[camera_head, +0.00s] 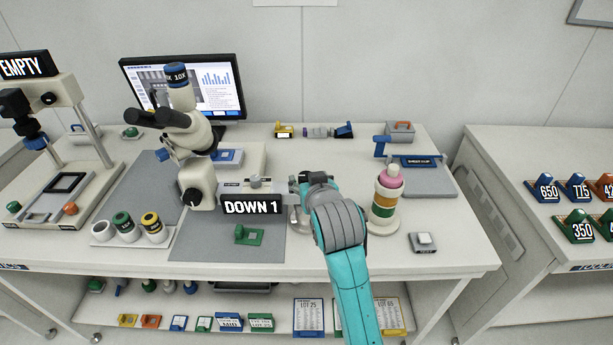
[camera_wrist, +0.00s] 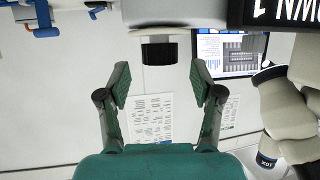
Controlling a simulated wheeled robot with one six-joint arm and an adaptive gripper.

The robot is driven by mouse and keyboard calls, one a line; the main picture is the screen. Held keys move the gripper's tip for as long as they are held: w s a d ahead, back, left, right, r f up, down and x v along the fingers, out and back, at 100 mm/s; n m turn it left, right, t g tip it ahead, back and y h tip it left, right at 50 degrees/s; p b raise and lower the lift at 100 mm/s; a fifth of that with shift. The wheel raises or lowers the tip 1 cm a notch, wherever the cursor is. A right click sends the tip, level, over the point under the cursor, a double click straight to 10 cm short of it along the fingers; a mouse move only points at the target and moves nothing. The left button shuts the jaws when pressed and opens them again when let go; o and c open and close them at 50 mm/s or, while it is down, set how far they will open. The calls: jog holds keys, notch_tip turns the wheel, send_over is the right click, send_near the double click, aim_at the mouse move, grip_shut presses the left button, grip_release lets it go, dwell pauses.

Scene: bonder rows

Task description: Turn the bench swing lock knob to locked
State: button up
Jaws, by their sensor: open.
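A dark ridged knob (camera_wrist: 158,52) on a pale mount shows at the top middle of the wrist view. It looks like the swing lock knob; no lock marking is readable. My gripper (camera_wrist: 160,85) is open and empty, its two fingertips on either side of and short of the knob, apart from it. In the head view my gripper (camera_head: 314,182) is at the right end of the swing arm with the "DOWN 1" sign (camera_head: 251,206). My gripper and wrist hide the knob there.
The microscope (camera_head: 183,130) stands left of the sign, with the monitor (camera_head: 215,80) behind. A stack of coloured rings (camera_head: 385,200) stands close to the right of my arm. Three spools (camera_head: 122,222) sit at the bench's front left. Bare bench (camera_head: 450,235) lies at the right.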

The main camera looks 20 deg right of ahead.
jog(key=v, duration=0.8)
jog(key=shift+s, duration=0.2)
jog(key=s+f+n+y, duration=0.1)
jog(key=s+f+n, duration=0.1)
jog(key=s+f, duration=1.65)
jog(key=s+d+t, duration=0.1)
jog(key=s, duration=2.3)
jog(key=shift+r+m, duration=0.2)
jog(key=shift+m, duration=0.2)
